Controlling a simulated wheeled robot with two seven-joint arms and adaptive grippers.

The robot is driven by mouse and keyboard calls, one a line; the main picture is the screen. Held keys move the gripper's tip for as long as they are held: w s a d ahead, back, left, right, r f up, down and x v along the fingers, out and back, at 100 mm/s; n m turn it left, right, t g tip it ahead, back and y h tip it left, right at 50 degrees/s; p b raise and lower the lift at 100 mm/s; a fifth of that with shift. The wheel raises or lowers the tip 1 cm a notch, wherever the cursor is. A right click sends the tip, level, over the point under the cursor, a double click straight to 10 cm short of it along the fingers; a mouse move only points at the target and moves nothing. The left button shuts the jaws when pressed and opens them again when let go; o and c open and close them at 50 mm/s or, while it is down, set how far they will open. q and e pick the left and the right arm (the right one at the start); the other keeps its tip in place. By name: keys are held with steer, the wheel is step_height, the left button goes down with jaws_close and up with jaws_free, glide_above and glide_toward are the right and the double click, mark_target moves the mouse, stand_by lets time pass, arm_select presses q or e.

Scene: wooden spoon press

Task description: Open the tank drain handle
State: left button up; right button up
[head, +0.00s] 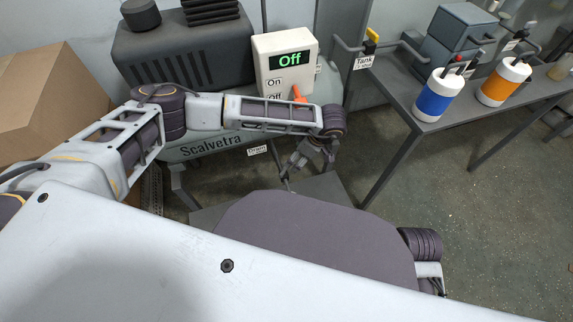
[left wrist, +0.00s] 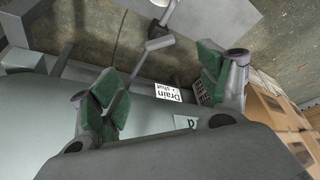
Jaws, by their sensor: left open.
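The long grey-green tank marked "Scalvetra" (head: 208,146) lies below my left arm. A white drain label (head: 257,150) is on its lower side; in the left wrist view the label (left wrist: 167,92) reads "Drain" and "shut". Close to that label, a grey cranked bar (left wrist: 154,46), seemingly the drain handle, sticks out beyond my fingertips. My left gripper (head: 304,160) hangs low at the tank's right end. Its green-padded fingers are apart in the left wrist view (left wrist: 163,88), with nothing held between them. In the head view, the handle cannot be made out clearly. My right gripper is out of view.
A control box (head: 285,65) reading "Off", with an orange lever (head: 298,93), stands above the tank. A yellow valve handle (head: 372,35) is by a "Tank" label. A bench (head: 400,88) at right carries blue and orange canisters. Cardboard boxes (head: 40,100) stand left. Floor at right is clear.

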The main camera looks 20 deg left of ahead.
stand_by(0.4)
arm_select(q)
steer(key=b, duration=0.1)
glide_toward(284, 170)
steer(key=b+x, duration=0.2)
steer(key=x, duration=0.5)
steer(key=shift+w+a+f, duration=0.1)
steer(key=shift+f, duration=0.2)
steer(key=shift+a+f+b, duration=0.3)
steer(key=shift+f+b, duration=0.1)
steer(key=shift+f, duration=0.25)
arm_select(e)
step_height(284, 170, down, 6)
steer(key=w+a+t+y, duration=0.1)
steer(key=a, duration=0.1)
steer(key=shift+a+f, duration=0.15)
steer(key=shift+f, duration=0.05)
arm_select(q)
steer(key=shift+w, duration=0.1)
steer(key=c, duration=1)
